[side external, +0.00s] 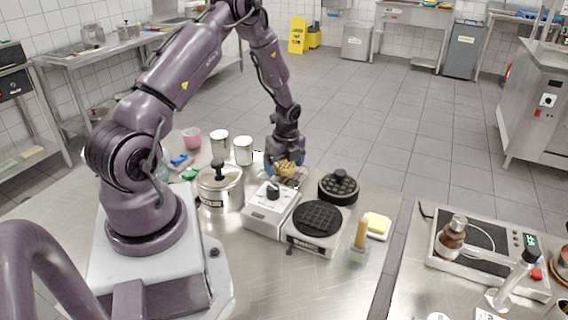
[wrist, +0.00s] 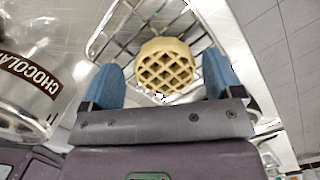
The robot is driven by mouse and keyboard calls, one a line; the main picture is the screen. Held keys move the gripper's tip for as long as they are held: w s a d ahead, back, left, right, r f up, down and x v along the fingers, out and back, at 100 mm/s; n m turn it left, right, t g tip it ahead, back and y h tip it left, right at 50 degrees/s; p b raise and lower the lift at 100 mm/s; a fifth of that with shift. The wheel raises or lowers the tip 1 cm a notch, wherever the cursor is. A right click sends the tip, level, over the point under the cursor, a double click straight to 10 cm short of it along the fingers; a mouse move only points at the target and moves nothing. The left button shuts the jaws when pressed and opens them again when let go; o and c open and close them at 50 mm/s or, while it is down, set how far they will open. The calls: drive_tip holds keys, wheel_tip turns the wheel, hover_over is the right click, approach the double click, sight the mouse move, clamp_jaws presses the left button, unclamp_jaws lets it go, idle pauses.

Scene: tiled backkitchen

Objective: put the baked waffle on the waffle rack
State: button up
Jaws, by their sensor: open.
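The baked waffle (wrist: 165,68) is round and golden with a deep grid. In the wrist view it lies over the wire waffle rack (wrist: 112,45), between my two blue fingertips, and appears to rest on the rack. My gripper (wrist: 161,78) is open, with a gap between each finger and the waffle. In the side view the waffle (side external: 286,168) shows at the fingertips of my gripper (side external: 283,163), low at the far side of the worktop. The rack is partly hidden there behind the waffle maker.
The waffle maker (side external: 268,214) with its dark round plate (side external: 318,218) stands nearer the camera; its round black lid (side external: 339,187) is beside it. A lidded pot (side external: 220,187) and metal canisters (side external: 243,151) stand left of my gripper. In the wrist view, a chocolate-labelled canister (wrist: 25,95) is close at left.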

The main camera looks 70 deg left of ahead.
sight(287, 168)
drive_tip(key=shift+r, duration=0.1)
drive_tip(key=d+r+n, duration=0.1)
drive_tip(key=d+r, duration=0.2)
drive_tip(key=r, duration=0.4)
drive_tip(key=d+r+n+t, duration=0.1)
drive_tip(key=d+r+n, duration=0.15)
drive_tip(key=r, duration=0.55)
drive_tip(key=d+r+n, duration=0.1)
drive_tip(key=d+r, duration=0.3)
drive_tip(key=r, duration=0.3)
drive_tip(key=s+d+r+n+t, duration=0.2)
drive_tip(key=s+d+r+n, duration=0.3)
drive_tip(key=d, duration=0.3)
drive_tip(key=s+d+r+n+t+h, duration=0.1)
drive_tip(key=s+d+r+n+t, duration=0.1)
drive_tip(key=s+d+r+n, duration=0.3)
drive_tip(key=s+d+n, duration=0.1)
drive_tip(key=s+d, duration=0.1)
drive_tip(key=d, duration=0.2)
drive_tip(key=shift+s+d+r+t, duration=0.3)
drive_tip(key=shift+r+t, duration=0.05)
drive_tip(key=shift+t, duration=0.05)
